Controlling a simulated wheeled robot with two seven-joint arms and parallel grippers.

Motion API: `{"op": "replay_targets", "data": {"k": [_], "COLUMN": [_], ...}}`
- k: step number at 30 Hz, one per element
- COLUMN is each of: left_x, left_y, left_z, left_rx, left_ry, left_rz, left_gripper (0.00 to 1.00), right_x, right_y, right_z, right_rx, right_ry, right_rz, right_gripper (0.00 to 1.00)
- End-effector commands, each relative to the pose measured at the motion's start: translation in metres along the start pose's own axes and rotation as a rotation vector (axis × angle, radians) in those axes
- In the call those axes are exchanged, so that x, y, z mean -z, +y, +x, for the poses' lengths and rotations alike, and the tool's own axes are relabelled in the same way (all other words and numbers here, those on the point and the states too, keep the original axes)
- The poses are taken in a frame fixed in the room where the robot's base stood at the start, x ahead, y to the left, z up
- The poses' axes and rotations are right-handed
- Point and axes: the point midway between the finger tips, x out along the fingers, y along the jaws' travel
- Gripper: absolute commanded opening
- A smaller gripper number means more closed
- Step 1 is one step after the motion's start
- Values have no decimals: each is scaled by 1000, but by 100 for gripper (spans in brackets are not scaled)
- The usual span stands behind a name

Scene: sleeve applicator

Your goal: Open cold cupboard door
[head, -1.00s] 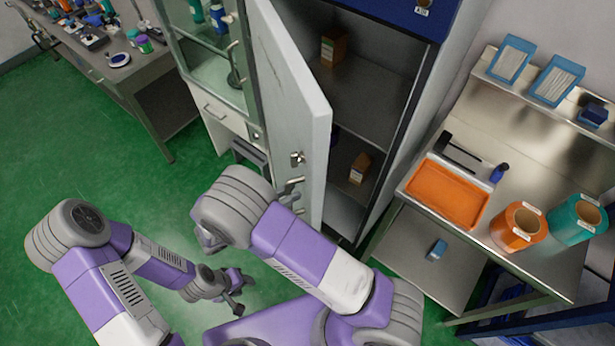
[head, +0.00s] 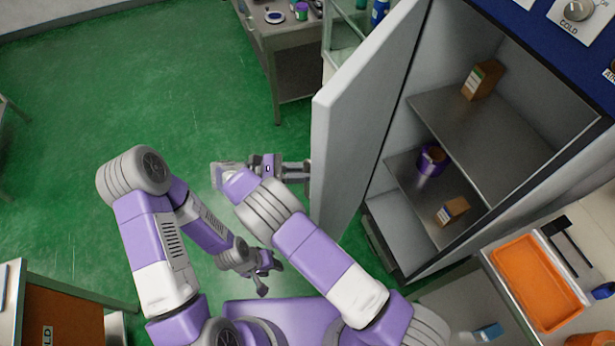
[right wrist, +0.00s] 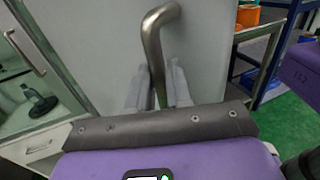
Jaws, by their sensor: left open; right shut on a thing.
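The cold cupboard (head: 520,145) stands at the right of the head view under a blue panel marked COLD. Its pale door (head: 365,105) stands wide open, its edge toward me, and the shelves inside show. My right gripper (head: 298,172) reaches the door's outer face; its fingertips and the handle are hidden there in the head view. In the right wrist view the right gripper (right wrist: 157,88) is shut on the bent metal door handle (right wrist: 153,45). My left gripper (head: 268,275) hangs open and empty, low over the green floor.
Inside are a brown box (head: 482,80), a purple tub (head: 431,160) and a lower box (head: 453,211). A steel bench with an orange tray (head: 538,285) is at lower right. A glass cabinet stands behind the door. Green floor (head: 130,90) is free at left.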

Motion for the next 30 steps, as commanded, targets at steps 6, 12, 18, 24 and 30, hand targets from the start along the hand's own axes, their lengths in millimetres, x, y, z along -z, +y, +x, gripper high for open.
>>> {"op": "replay_targets", "data": {"k": [6, 12, 18, 24, 30], "left_x": [0, 0, 0, 0, 0], "left_y": [0, 0, 0, 0, 0], "left_z": [0, 0, 0, 0, 0], "left_rx": [0, 0, 0, 0, 0], "left_ry": [0, 0, 0, 0, 0], "left_rz": [0, 0, 0, 0, 0], "left_gripper": [43, 43, 43, 43, 43], "right_x": [-3, -3, -4, -2, -1], "right_y": [8, 8, 8, 7, 6], "right_z": [1, 1, 1, 0, 0], "right_rx": [8, 8, 8, 7, 7], "right_ry": [-4, -5, -5, -3, -2], "right_rz": [9, 10, 11, 8, 5], "right_gripper": [0, 0, 26, 37, 37]}}
